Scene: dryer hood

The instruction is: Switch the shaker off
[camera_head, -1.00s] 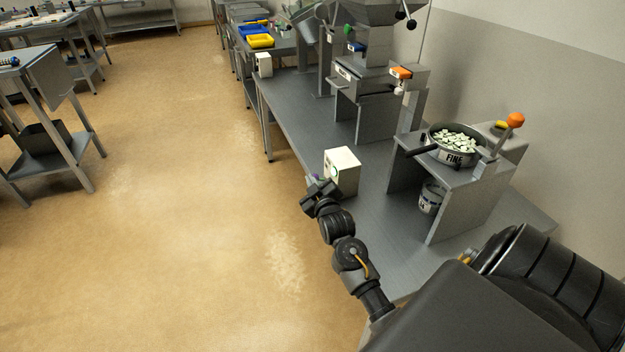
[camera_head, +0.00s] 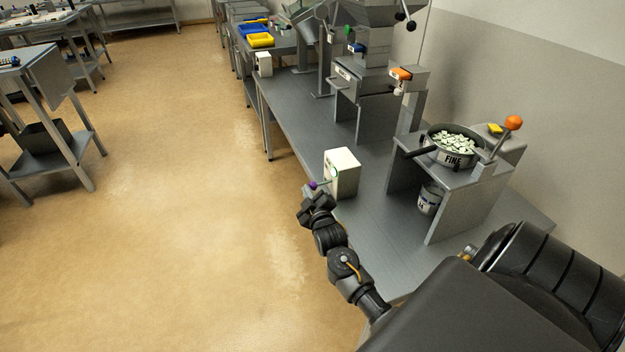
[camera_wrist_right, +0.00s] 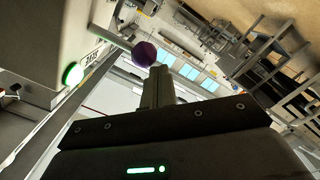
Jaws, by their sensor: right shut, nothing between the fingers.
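A pale switch box (camera_head: 345,174) stands on the near end of the long bench. Its lever sticks out to the left and ends in a purple knob (camera_head: 313,185). In the right wrist view, the box (camera_wrist_right: 35,35) has a lit green lamp (camera_wrist_right: 72,74) and a small label, and the purple knob (camera_wrist_right: 144,54) is just beyond my fingertips. My right gripper (camera_head: 309,197) is shut and empty, just below the knob. I cannot tell whether it touches the knob. A round pan marked FINE (camera_head: 453,158) sits on a grey stand to the right. My left gripper is not in view.
The stand carries a lever with an orange knob (camera_head: 513,122), and a small bucket (camera_head: 429,199) sits beneath it. Farther along the bench (camera_head: 305,118) are a grey machine and a second pale box (camera_head: 264,64). The floor to the left is open.

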